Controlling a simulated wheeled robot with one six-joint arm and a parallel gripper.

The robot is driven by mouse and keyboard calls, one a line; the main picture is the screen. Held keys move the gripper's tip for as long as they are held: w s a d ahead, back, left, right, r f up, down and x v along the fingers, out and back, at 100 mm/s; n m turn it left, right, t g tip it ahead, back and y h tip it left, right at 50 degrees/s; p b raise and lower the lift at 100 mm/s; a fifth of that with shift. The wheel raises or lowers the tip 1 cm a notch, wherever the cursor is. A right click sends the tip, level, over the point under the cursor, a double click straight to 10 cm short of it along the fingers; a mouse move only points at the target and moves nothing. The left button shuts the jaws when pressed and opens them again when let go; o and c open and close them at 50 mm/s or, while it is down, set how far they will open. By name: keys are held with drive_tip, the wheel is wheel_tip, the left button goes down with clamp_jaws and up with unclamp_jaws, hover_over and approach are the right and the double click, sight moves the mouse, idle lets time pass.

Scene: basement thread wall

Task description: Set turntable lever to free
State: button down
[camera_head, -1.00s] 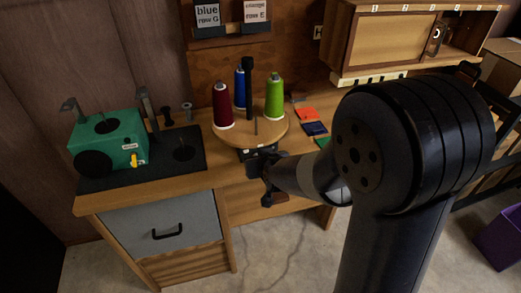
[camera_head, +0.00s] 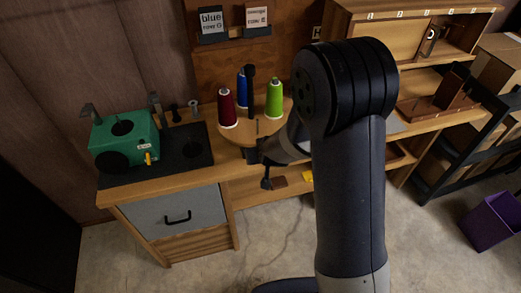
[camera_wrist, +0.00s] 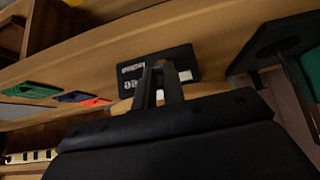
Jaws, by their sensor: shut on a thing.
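The round wooden turntable (camera_head: 240,136) stands on the bench with a dark red spool (camera_head: 227,109), a blue spool (camera_head: 241,92) and a green spool (camera_head: 274,98) around a black post (camera_head: 250,85). My gripper (camera_head: 252,156) is at the turntable's front edge, partly hidden by my arm. In the wrist view, a black plate (camera_wrist: 185,61) with white labels sits on the wood, and my gripper (camera_wrist: 161,68) is in front of it. The fingers are close together and shut on the lever, which they mostly hide. The label wording is too small to read surely.
A green machine (camera_head: 124,140) on a black mat (camera_head: 196,160) stands at the left of the bench. Coloured cards (camera_wrist: 75,96) lie beside the plate in the wrist view. A grey drawer (camera_head: 170,212) is below. A purple bin (camera_head: 490,222) stands on the floor at right.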

idle(0.4)
drive_tip(key=c, duration=1.5)
unclamp_jaws()
drive_tip(key=p+v, duration=0.4)
drive_tip(key=v, duration=0.6)
drive_tip(key=shift+s+r, duration=0.25)
drive_tip(key=b+x, duration=0.4)
drive_tip(key=x, duration=0.7)
drive_tip(key=shift+d, duration=0.1)
drive_tip(key=shift+r, duration=0.1)
